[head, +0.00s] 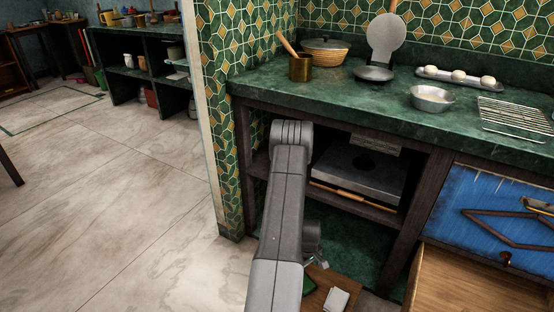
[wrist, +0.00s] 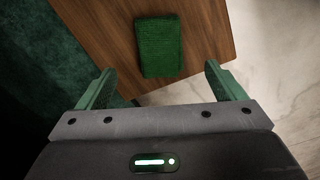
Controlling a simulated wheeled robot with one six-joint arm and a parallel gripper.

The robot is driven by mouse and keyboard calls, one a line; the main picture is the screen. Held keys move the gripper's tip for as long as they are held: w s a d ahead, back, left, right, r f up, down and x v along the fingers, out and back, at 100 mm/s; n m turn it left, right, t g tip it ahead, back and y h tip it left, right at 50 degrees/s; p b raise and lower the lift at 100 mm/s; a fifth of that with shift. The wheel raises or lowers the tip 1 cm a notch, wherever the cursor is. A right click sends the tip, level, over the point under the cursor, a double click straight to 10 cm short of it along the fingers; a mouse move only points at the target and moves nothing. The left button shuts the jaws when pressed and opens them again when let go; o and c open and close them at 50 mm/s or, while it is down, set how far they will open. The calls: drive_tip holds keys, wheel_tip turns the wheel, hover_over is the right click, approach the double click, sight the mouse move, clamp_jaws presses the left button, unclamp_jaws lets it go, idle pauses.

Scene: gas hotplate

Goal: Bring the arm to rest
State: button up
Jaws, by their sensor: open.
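My gripper (wrist: 158,70) is open in the wrist view, with two green fingers spread apart and nothing between them. Beyond the fingertips a folded green cloth (wrist: 157,46) lies on a brown wooden surface (wrist: 205,35). In the head view my arm rises from the bottom, bends in front of the counter's shelf and comes down again. My gripper (head: 320,262) is low there, partly hidden behind my arm. A corner of the green cloth (head: 311,284) shows below it. A grey hotplate (head: 350,174) sits on the shelf under the counter.
A wooden bar (head: 345,196) lies before the hotplate. An open drawer (head: 480,285) juts out lower right. Floor at left is clear.

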wheel_tip(320, 180, down, 11)
drive_tip(key=b, duration=0.3)
drive_tip(key=shift+r+b, duration=0.15)
drive_tip(key=shift+b, duration=0.25)
drive_tip(key=shift+r+p, duration=1.05)
drive_tip(key=shift+r, duration=1.25)
